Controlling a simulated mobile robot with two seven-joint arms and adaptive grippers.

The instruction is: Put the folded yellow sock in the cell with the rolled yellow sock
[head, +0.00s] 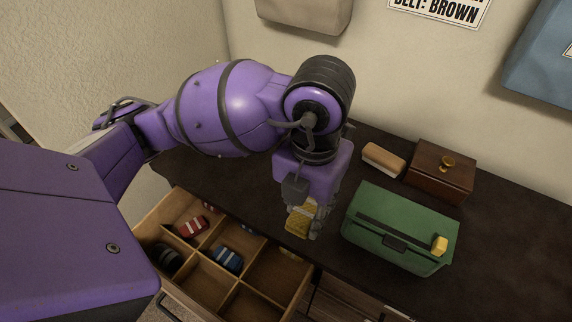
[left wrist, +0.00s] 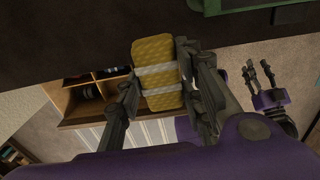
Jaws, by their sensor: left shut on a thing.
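The folded yellow sock (head: 299,222), with pale stripes, is between the fingers of my left gripper (head: 304,226). In the left wrist view the fingers grip the sock (left wrist: 153,50) from both sides. It is held above the back edge of the open drawer's divided tray (head: 238,288). A small yellow patch (head: 290,254) shows in a back cell just below the gripper; it may be the rolled yellow sock, mostly hidden. My right gripper (left wrist: 259,74) shows only in the left wrist view, away from the sock, its fingers apart and empty.
Other cells hold a red striped sock (head: 191,227), a blue striped sock (head: 228,258) and a dark sock (head: 166,257). Several cells look empty. A green box (head: 385,226), a brown wooden box (head: 441,172) and a brush-like block (head: 384,159) stand on the dark desk to the right.

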